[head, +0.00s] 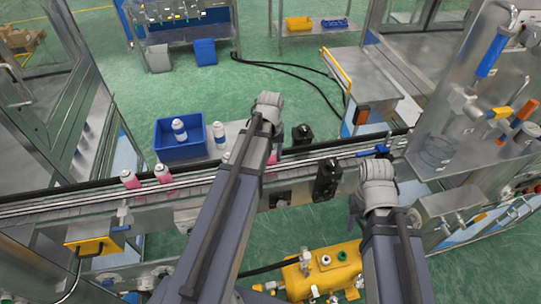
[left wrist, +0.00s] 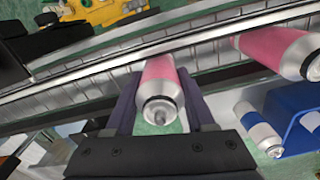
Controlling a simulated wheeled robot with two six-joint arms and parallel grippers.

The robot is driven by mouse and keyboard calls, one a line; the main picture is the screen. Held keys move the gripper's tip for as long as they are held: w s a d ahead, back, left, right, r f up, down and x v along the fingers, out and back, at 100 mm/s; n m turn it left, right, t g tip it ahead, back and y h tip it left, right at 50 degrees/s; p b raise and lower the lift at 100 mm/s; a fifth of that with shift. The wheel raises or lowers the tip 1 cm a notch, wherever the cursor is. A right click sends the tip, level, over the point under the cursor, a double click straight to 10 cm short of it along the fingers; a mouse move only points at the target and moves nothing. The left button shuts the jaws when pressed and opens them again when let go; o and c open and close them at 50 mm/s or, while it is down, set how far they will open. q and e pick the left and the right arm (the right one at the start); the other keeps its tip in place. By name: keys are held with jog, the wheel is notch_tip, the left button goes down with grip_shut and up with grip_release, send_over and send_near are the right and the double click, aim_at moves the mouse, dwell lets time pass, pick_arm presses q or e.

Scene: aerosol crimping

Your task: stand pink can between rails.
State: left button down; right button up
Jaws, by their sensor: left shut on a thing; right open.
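My left gripper (left wrist: 158,108) is shut on a pink can (left wrist: 160,80) with a silver shoulder and nozzle, one finger on each side. The can's pink end is against the rails (left wrist: 100,68) in the left wrist view; I cannot tell whether its base rests on the belt. In the head view a pink patch of this can (head: 272,158) shows beside my left arm, which hides the fingers. Another pink can (left wrist: 275,50) stands near it at the rails.
A blue bin (head: 158,148) with a white can (head: 179,130) stands behind the conveyor, with another white can (head: 221,132) beside it. A black box unit (head: 326,180) stands at the conveyor's front, right of my left arm. A yellow machine (head: 325,270) lies in front below.

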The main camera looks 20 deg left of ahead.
pick_arm(q)
jog(key=shift+f+b, duration=0.5)
dwell(1.0)
jog(key=shift+c, duration=0.9)
grip_release()
jog(key=shift+r, duration=0.15)
notch_tip(320, 180, up, 8)
jog(key=p, duration=0.8)
jog(key=shift+f, duration=0.2)
